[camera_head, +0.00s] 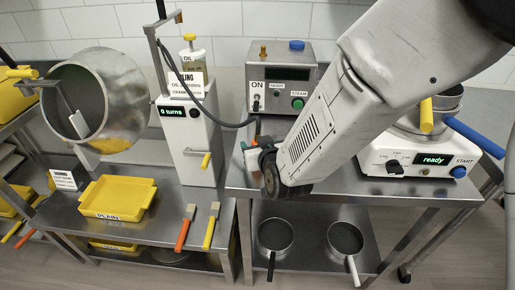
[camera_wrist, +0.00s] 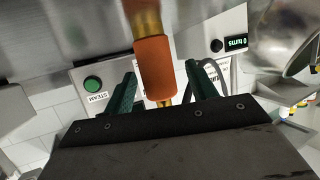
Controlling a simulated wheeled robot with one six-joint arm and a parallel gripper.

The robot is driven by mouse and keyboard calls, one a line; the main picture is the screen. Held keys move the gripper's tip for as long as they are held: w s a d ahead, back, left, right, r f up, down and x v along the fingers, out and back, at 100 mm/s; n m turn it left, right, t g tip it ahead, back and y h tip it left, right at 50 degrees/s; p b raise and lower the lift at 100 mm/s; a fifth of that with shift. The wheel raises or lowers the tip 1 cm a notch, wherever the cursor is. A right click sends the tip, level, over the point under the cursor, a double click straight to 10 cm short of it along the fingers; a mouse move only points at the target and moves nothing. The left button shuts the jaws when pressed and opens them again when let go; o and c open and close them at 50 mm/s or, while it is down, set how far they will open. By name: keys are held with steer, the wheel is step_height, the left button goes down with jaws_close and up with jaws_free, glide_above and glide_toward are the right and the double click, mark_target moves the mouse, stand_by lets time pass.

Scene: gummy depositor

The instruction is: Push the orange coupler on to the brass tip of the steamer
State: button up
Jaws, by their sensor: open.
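The orange coupler (camera_wrist: 155,65) shows in the wrist view between the two green fingers of my open gripper (camera_wrist: 160,72). A gap shows on each side of it. A brass part (camera_wrist: 145,18) runs from its upper end, and a narrower brass piece (camera_wrist: 164,102) shows at its lower end. Whether either is the steamer's tip, I cannot tell. The steamer (camera_head: 281,80) is a grey box at the back in the head view, with a green button and an ON switch. In the head view a small orange patch (camera_head: 254,142) shows beside my gripper, which my arm largely hides.
A dark hose (camera_head: 228,124) reaches from the oil dispenser (camera_head: 190,135) towards the steamer. A cooker (camera_head: 420,158) reading "ready" stands right. A yellow tray (camera_head: 118,198) and brushes (camera_head: 187,226) lie on the left table. Two pans (camera_head: 275,235) sit on the lower shelf.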

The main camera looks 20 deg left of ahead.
steer(key=c, duration=1.1)
steer(key=shift+r, duration=0.1)
step_height(320, 180, up, 28)
steer(key=shift+f, duration=0.1)
